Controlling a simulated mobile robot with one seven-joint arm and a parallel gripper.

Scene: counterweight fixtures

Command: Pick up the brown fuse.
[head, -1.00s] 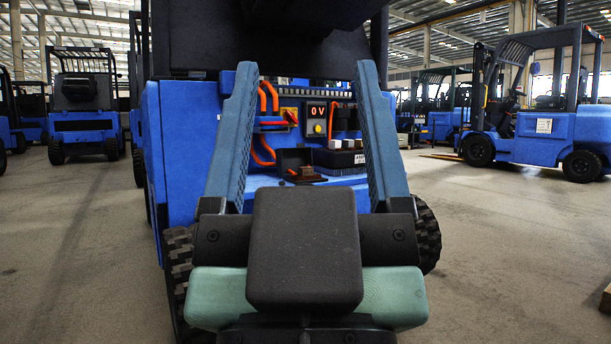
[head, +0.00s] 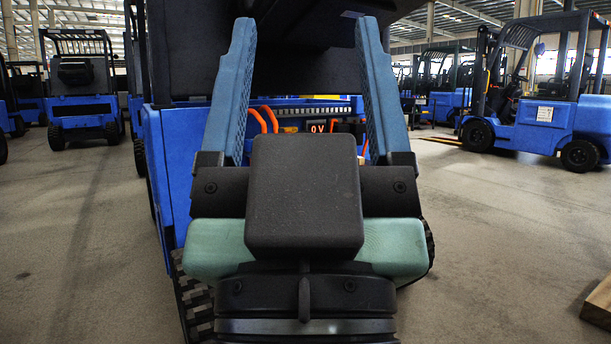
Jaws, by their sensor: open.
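My gripper (head: 306,28) fills the middle of the head view, with its two blue-grey fingers spread wide and nothing between them. It stands in front of the open rear compartment of a blue forklift (head: 179,165). The brown fuse does not show now, as the dark block of my gripper covers the lower part of the compartment. A "0 V" display (head: 316,127) and orange cables (head: 269,118) show just above that block, between the fingers.
The forklift's dark upper body (head: 300,65) overhangs the compartment, behind the fingers. Other blue forklifts stand at the left (head: 84,95) and right (head: 535,110). Grey floor (head: 480,240) is open on the right, with a wooden piece (head: 598,303) at the edge.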

